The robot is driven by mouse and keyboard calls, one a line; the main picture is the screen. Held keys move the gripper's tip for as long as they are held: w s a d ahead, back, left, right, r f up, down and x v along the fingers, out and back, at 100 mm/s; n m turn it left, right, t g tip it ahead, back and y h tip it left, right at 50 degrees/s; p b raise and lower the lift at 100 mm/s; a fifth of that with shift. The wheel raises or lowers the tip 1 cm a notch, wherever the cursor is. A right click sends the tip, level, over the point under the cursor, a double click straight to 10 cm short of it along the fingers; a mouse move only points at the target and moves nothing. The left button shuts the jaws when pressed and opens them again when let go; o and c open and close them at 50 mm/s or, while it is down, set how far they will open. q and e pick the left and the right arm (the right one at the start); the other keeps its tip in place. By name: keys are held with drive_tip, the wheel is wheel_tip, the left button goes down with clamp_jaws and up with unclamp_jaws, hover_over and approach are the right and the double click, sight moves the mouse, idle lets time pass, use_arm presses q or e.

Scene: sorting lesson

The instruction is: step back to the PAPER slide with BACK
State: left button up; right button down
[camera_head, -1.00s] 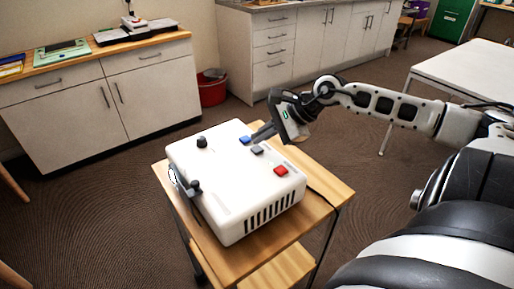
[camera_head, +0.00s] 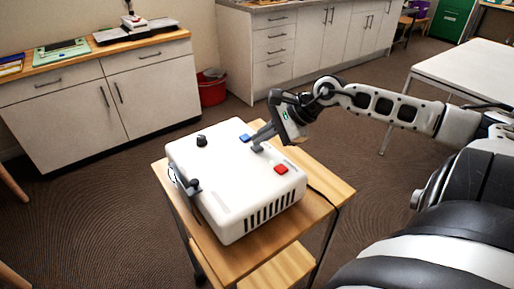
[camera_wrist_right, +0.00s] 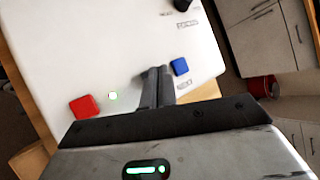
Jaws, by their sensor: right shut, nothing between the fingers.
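The white projector-like box (camera_head: 225,180) stands on a small wooden cart. On its top are a blue button (camera_head: 245,138) and a red button (camera_head: 281,169); a grey button between them is now hidden behind my right gripper's fingers. My right gripper (camera_head: 259,146) is shut and empty, its tips at that grey button's place; whether they touch it I cannot tell. In the right wrist view the shut fingers (camera_wrist_right: 158,72) lie beside the blue button (camera_wrist_right: 180,66), with the red button (camera_wrist_right: 84,106) at left. No slide picture shows. My left gripper is out of view.
The wooden cart top (camera_head: 322,183) has free room at right. Cabinets (camera_head: 100,95), a red bin (camera_head: 212,90) and a white table (camera_head: 470,68) stand farther off.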

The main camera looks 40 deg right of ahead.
sight(262, 147)
idle(0.4)
drive_tip(key=shift+f+b, duration=0.4)
drive_tip(key=shift+f, duration=0.15)
drive_tip(key=shift+r, duration=0.15)
idle(0.4)
drive_tip(key=shift+r+p, duration=0.8)
drive_tip(key=shift+p, duration=0.05)
wheel_tip(262, 147, up, 5)
drive_tip(key=p, duration=0.4)
